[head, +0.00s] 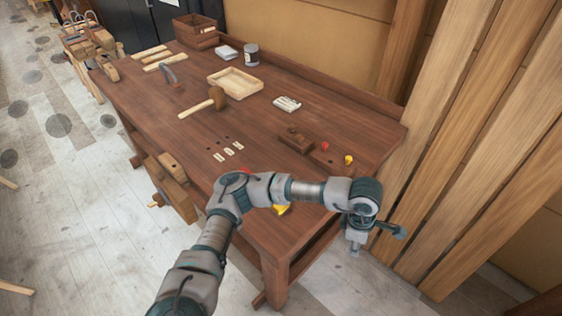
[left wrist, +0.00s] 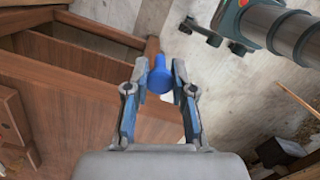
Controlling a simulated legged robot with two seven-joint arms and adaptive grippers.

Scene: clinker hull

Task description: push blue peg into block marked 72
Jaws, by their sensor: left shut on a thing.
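My left gripper (head: 373,233) hangs off the right front edge of the table in the head view. In the left wrist view its fingers are shut on the blue peg (left wrist: 160,76), which sits between the fingertips, above the floor beside the table. The peg cannot be made out in the head view. Three pale labels (head: 228,151) lie by dark holes in the tabletop; their marks are too small to read. I cannot make out a block marked 72. My right gripper is not in view.
The brown table (head: 310,185) carries a dark wooden tool (head: 295,139), a red piece (head: 325,146), a yellow piece (head: 348,159), a mallet (head: 219,97) and a pale tray (head: 235,81). Tall planks (head: 490,130) stand at the right. My left arm covers part of the table's front.

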